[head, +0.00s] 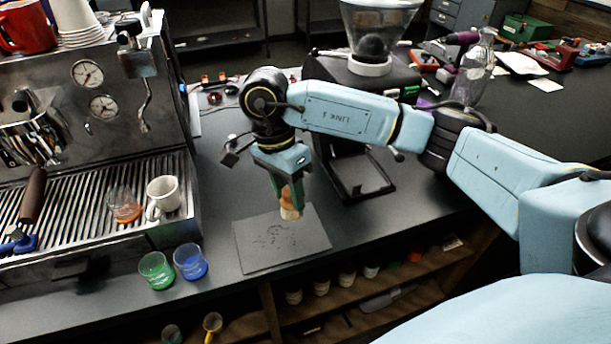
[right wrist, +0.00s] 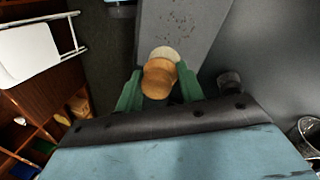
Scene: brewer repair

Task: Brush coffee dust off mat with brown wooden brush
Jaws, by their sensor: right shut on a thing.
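A dark grey mat (head: 262,256) lies on the counter in front of the espresso machine. Dark coffee dust (head: 272,236) is scattered over its middle; specks of dust also show in the right wrist view (right wrist: 176,30). My right gripper (head: 290,198) is shut on the brown wooden brush (head: 290,209) and holds it upright, bristles down, over the right part of the mat. In the right wrist view the brush (right wrist: 158,78) sits between the green fingers. I cannot tell whether the bristles touch the mat. My left gripper is not in view.
A green glass (head: 156,270) and a blue glass (head: 190,262) stand left of the mat. The espresso machine (head: 90,110) holds a white cup (head: 163,197). A grinder (head: 368,80) stands behind my right arm. Shelves lie below the counter's front edge.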

